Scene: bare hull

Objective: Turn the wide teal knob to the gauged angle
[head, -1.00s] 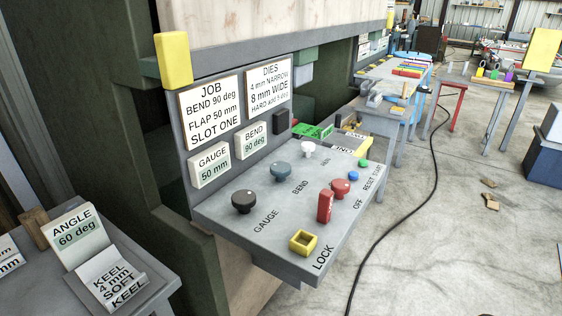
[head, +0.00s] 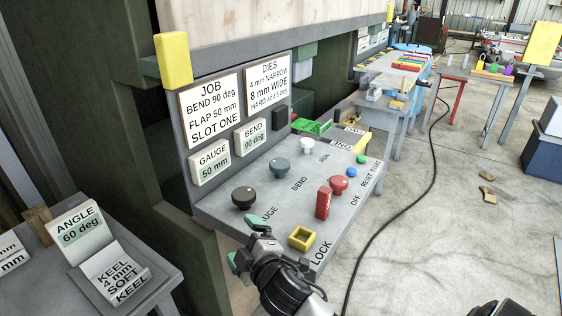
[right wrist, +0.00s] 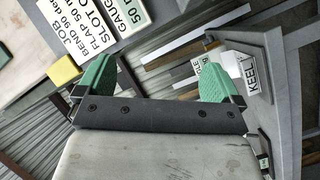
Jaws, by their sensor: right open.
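The wide teal knob (head: 280,168) stands on the sloping grey console beside the BEND label in the head view. My right gripper (head: 240,243) is in front of the console's near edge, below the black GAUGE knob (head: 243,198) in the picture, clear of the teal knob. Its green fingers are apart. The right wrist view shows both fingers (right wrist: 155,80) with nothing held between them; the teal knob is not seen there. A BEND plate (head: 250,138) reads 90 deg. An ANGLE block (head: 82,232) at left reads 60 deg. My left gripper is not in view.
The console also bears a white knob (head: 306,146), a red knob (head: 338,184), a red upright block (head: 323,202) and a yellow square socket (head: 302,238) near LOCK. A JOB sign (head: 211,109) hangs behind.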

